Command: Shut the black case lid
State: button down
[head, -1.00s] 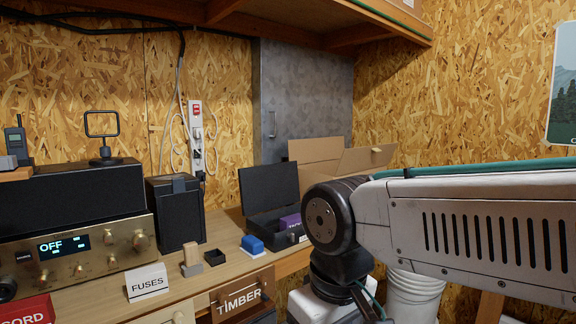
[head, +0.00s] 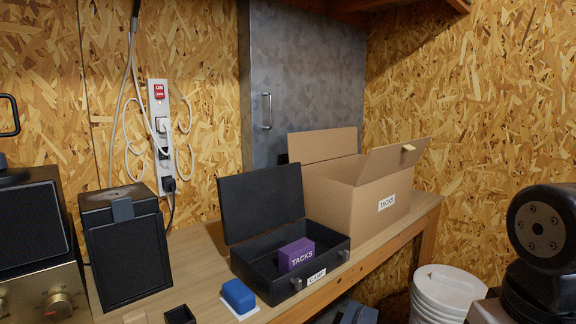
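The black case (head: 328,257) sits on the plank bench in the head view, with a small white label on its front. Its lid (head: 262,203) stands open, raised at the back and leaning slightly backward. Two latches show on the case's front. My gripper is not in view; only part of my arm shows at the right edge, well apart from the case.
A cardboard box (head: 335,202) with open flaps stands right behind the case. A blue block (head: 238,296) on a white pad lies at its front left. A black speaker (head: 127,250) stands left. White buckets (head: 446,292) stand at the right, below the bench.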

aim_at(252, 203)
jog(key=u, duration=0.15)
jog(key=i, duration=1)
jog(key=u, duration=0.55)
